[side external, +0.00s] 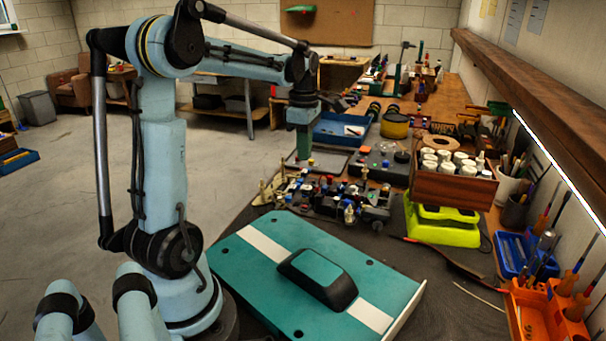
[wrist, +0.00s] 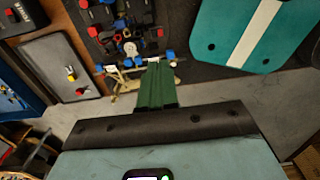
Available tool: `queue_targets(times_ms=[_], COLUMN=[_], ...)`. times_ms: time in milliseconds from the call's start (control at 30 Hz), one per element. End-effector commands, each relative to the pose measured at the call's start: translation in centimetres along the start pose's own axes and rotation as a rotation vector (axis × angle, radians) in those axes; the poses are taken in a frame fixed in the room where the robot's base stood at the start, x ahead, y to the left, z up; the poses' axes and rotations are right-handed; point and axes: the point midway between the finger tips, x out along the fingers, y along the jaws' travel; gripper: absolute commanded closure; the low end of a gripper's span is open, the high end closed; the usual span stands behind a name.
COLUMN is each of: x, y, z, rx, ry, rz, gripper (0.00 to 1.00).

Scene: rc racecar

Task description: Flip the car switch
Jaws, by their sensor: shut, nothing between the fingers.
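The open car chassis (side external: 335,198), crowded with small blue, red and metal parts, sits on the dark mat of the bench. Its near end also shows in the wrist view (wrist: 130,45). I cannot make out which small part is the switch. My gripper (side external: 304,157) points down with its green fingers at the far left side of the chassis. In the wrist view the fingers (wrist: 157,66) are together and empty, in front of the chassis end with its blue parts and tan bar. I cannot tell whether they touch it.
The teal car body shell (side external: 245,280) with a white stripe lies in front of the chassis. A grey tray (wrist: 62,66) with small parts lies beside it. A lime green stand (side external: 445,232) under a wooden bottle box (side external: 450,190) is at the right. Open floor lies left.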

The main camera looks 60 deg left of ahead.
Motion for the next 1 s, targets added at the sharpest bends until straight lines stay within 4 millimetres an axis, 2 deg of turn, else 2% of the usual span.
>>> queue_targets(times_ms=[700, 1000], x=[10.9, 13.3], y=[0.0, 0.0], z=[0.0, 0.0], rx=[0.001, 0.002], ry=[0.000, -0.001], rz=[0.001, 0.001], gripper=[1.00, 1.00])
